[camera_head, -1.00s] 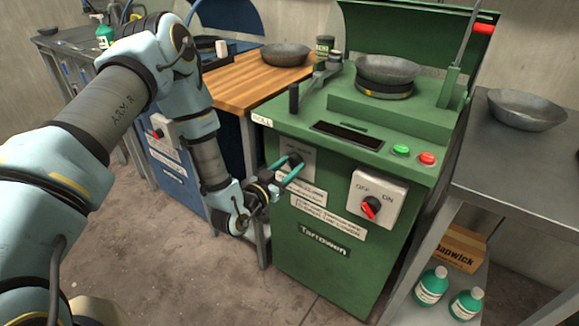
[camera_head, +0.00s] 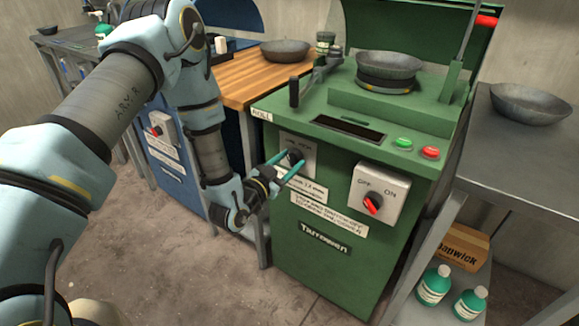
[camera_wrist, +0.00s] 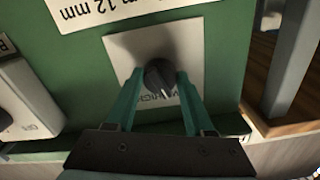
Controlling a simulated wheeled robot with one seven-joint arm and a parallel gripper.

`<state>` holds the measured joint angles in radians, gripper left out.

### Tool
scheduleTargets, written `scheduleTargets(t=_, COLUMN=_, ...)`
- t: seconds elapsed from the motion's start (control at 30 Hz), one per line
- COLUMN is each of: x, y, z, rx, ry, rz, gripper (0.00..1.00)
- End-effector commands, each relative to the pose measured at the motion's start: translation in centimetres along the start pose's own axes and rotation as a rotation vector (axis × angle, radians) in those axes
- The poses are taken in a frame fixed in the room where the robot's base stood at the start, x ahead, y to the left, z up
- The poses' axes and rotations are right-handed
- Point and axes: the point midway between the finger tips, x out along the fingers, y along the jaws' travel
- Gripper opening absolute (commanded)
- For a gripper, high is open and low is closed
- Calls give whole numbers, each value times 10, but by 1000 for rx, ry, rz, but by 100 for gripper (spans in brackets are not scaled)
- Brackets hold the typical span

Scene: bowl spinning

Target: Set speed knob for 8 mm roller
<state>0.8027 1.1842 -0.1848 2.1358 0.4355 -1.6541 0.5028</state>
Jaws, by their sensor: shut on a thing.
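The speed knob (camera_wrist: 160,76) is a dark round knob with a pale pointer line, on a light plate (camera_wrist: 122,47) on the green machine's front. My gripper (camera_wrist: 157,82) has its two teal fingers on either side of the knob and is shut on it. In the head view my gripper (camera_head: 292,158) reaches the plate at the upper left of the machine's front (camera_head: 335,270), partly covering the knob. A white label (camera_wrist: 90,12) reading "12 mm" shows upside down in the wrist view. The rest of the roller labels is too small or cut off to read.
A switch box (camera_head: 377,196) with a red OFF/ON knob sits right of my gripper. Green (camera_head: 404,143) and red (camera_head: 430,152) buttons are above it. A bowl (camera_head: 389,65) sits on the machine top. A grey metal table (camera_head: 500,165) stands at right, a wooden bench (camera_head: 250,85) at left.

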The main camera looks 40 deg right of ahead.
Motion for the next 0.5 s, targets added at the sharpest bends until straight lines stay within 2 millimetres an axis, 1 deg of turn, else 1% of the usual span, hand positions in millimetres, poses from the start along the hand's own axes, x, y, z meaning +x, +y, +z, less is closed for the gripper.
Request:
scheduleTargets(t=0.1, x=0, y=2, z=4, rx=111, ry=3, rz=3, gripper=0)
scheduleTargets(t=0.5, x=0, y=2, z=4, rx=491, ry=4, rz=1, gripper=0)
